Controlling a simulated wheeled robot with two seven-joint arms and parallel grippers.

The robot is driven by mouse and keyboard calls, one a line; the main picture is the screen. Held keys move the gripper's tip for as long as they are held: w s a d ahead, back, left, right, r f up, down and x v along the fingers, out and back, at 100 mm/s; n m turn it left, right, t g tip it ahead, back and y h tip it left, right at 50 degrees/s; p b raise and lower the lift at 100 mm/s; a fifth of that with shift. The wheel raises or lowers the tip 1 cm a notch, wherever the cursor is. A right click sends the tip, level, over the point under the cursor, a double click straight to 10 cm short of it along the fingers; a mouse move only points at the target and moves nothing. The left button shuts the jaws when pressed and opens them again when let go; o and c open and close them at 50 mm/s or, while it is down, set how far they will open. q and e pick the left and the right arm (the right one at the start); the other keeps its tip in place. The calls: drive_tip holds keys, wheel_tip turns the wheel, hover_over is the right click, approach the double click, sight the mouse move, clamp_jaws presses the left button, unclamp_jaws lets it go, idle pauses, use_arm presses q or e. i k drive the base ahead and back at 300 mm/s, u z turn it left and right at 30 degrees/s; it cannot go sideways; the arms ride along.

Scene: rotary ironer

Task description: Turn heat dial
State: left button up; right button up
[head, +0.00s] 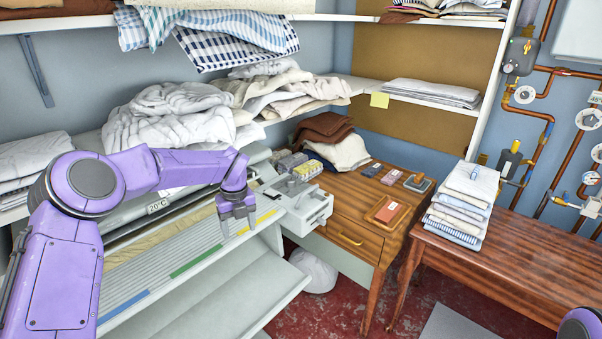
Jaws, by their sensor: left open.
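The rotary ironer (185,262) stands at the left, with a long ribbed bed and a pale control box (312,211) at its right end. Small fittings show on the box, but I cannot tell which one is the heat dial. My left gripper (238,226) is open and empty, pointing down over the right part of the ironer, just left of the control box. I cannot tell whether it touches anything. My right gripper is out of view.
Crumpled white linen (175,115) lies on the shelf behind the ironer. A wooden desk (350,210) with small items stands right of the control box. Folded cloths (462,205) sit on a wooden table (500,255). Pipes and gauges line the right wall.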

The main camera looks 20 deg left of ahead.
sight(291, 182)
drive_tip(key=u, duration=0.05)
drive_tip(key=i, duration=1.3)
